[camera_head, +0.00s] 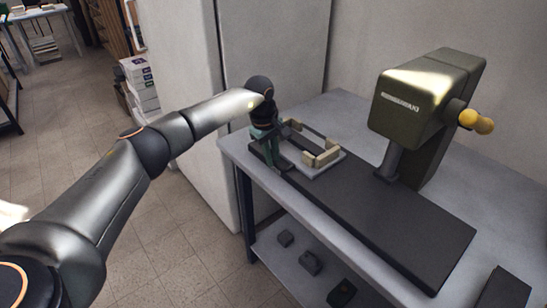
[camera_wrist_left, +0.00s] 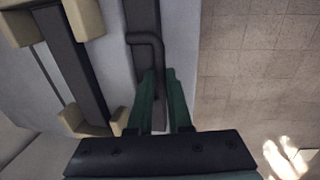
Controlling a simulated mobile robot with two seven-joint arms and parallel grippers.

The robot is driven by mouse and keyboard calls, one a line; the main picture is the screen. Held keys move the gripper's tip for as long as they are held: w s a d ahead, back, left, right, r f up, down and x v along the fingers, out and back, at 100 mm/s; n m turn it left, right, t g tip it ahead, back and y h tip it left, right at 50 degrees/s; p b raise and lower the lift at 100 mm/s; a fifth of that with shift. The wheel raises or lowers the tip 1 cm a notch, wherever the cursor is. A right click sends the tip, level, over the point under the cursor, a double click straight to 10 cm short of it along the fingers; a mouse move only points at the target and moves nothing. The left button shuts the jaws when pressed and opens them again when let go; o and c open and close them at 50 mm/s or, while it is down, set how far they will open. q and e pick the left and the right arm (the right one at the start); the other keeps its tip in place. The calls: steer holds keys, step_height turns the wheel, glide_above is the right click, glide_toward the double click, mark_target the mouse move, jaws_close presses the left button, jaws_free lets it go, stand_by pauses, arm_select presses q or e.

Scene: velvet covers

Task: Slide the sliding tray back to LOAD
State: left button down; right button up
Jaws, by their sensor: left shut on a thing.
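The sliding tray (camera_head: 332,166) is a light grey plate with cream corner blocks, at the far left end of a long dark base (camera_head: 400,235) on the table. In the left wrist view the tray's grey plate (camera_wrist_left: 108,62) fills the left part, with cream blocks on it. My left gripper (camera_head: 270,150) is at the tray's left side. In the left wrist view its green fingers (camera_wrist_left: 162,100) are closed around a dark bent handle (camera_wrist_left: 147,40) along the tray's edge. No LOAD mark is readable. My right gripper is not in view.
An olive-green press (camera_head: 430,105) with a yellow knob (camera_head: 477,121) stands behind the base, to the right of the tray. The base is bare from the tray to its near right end. Small dark objects (camera_head: 310,262) lie on the shelf below. A pale cabinet (camera_head: 185,100) stands left of the table.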

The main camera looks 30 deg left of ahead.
arm_select(q)
steer(key=shift+a, duration=0.25)
steer(key=shift+w+a+r, duration=0.1)
steer(key=c, duration=0.8)
jaws_free()
steer(key=shift+c, duration=0.2)
step_height(320, 180, up, 12)
steer(key=s, duration=0.2)
steer(key=shift+a, duration=0.3)
steer(key=shift+s+r, duration=0.1)
